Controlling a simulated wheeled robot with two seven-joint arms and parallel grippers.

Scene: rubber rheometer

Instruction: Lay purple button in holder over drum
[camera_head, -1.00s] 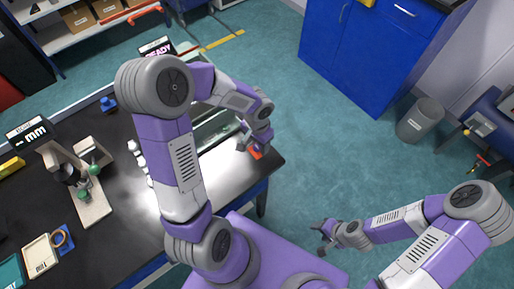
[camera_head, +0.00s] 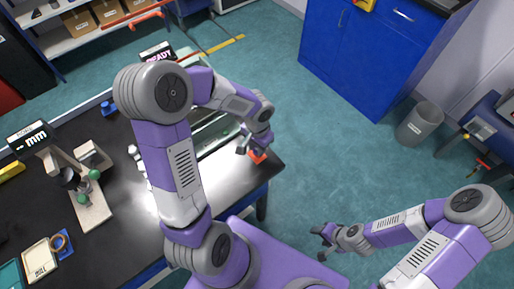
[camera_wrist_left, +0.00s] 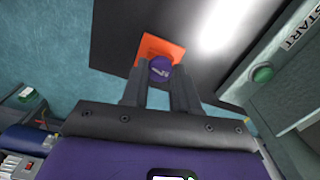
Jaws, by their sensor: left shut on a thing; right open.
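The purple button (camera_wrist_left: 160,68), round with a pale mark on its face, is between the fingertips of my left gripper (camera_wrist_left: 159,82) in the left wrist view. The gripper is shut on it. An orange square piece (camera_wrist_left: 151,46) lies behind the button; I cannot tell whether they touch. In the head view my left gripper (camera_head: 253,149) is by the orange piece (camera_head: 258,156) at the table's right edge. My right gripper (camera_head: 326,236) is open and empty, out over the floor. I cannot clearly make out the holder or drum; my left arm hides part of the machine (camera_head: 213,136).
The machine's START panel, with a green button (camera_wrist_left: 263,73), is close to the right of my left gripper. The black table (camera_head: 120,235) carries a gauge stand (camera_head: 92,210) and a tape roll (camera_head: 60,243). A blue cabinet (camera_head: 355,60) and grey bin (camera_head: 419,122) stand beyond open floor.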

